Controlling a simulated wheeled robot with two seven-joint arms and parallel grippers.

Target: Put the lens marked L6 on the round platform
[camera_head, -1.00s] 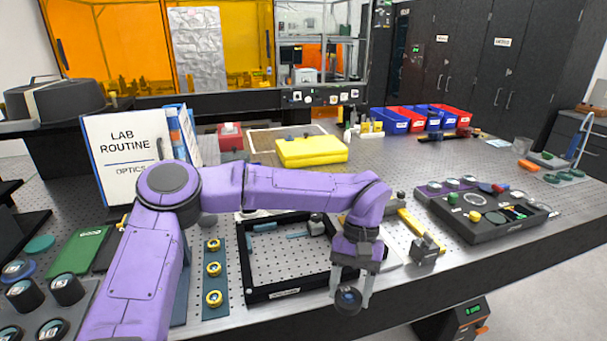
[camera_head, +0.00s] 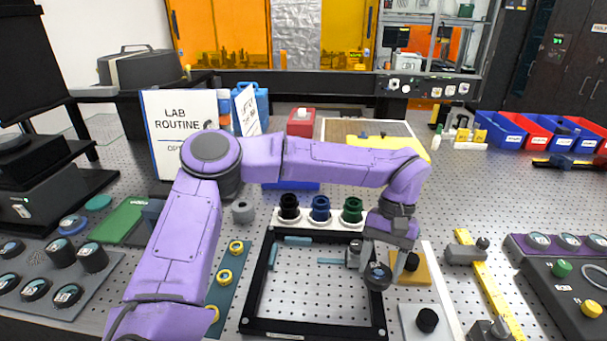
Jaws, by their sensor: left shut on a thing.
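My left gripper (camera_head: 380,264) is shut on a lens (camera_head: 377,278) in a dark round mount. It holds it in the air over the right side of a black rectangular frame (camera_head: 262,278). The lens's marking is too small to read, so I cannot tell if it is L6. More dark-mounted lenses (camera_head: 67,296) sit in a grey tray (camera_head: 110,277) at the lower left, their labels also unreadable. I cannot tell which thing is the round platform; my left arm may hide it. My right gripper is not in view.
Blue, black and green knobbed mounts (camera_head: 321,208) stand behind the frame. A strip with several gold rings (camera_head: 223,277) lies left of it. A black-knobbed block (camera_head: 428,320) and a yellow bar (camera_head: 487,290) are to the right. A black box with coloured knobs (camera_head: 545,290) is at far right.

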